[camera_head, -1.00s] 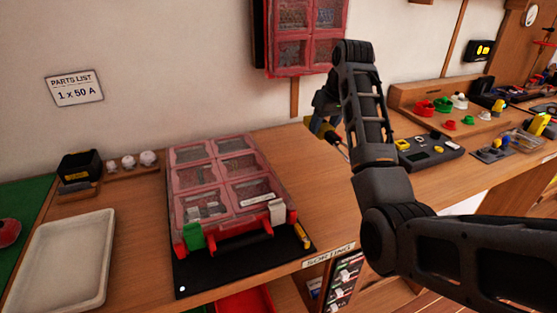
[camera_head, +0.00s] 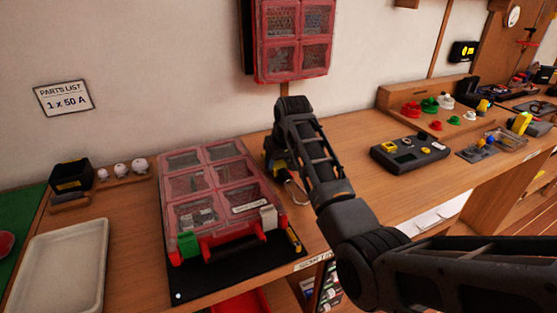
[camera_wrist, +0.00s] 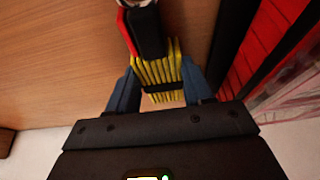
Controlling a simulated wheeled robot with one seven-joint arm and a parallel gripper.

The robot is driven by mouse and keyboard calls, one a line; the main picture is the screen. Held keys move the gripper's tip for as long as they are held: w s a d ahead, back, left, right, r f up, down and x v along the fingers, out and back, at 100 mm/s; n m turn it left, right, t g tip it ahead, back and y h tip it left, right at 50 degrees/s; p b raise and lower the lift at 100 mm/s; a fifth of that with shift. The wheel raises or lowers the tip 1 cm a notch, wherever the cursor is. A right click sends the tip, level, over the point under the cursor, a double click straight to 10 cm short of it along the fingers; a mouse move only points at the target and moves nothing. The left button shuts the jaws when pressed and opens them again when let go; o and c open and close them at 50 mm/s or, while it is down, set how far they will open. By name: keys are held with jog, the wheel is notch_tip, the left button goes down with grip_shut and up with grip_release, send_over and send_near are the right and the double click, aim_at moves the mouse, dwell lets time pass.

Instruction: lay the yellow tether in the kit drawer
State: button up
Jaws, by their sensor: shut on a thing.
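The yellow tether (camera_wrist: 158,78) is a tight coil with a dark band, held between the two blue fingers of my gripper (camera_wrist: 160,84) in the wrist view. A black-and-red end piece with a pale metal ring extends beyond the coil. In the head view my gripper (camera_head: 281,166) is partly hidden by my arm, just right of the red organizer case. A loop shows below it, over the wooden bench. A red drawer-like part (camera_head: 243,303) shows below the bench front, mostly cut off; I cannot tell whether it is the kit drawer.
The red case (camera_head: 212,178) stands on a black mat (camera_head: 238,268), close beside my gripper. A white tray (camera_head: 62,262) lies at the left. A dark grey device (camera_head: 410,153) sits farther right. Bare bench (camera_head: 350,170) lies between it and my arm.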

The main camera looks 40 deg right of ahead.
jog(key=shift+f, duration=0.1)
jog(key=o, duration=1.3)
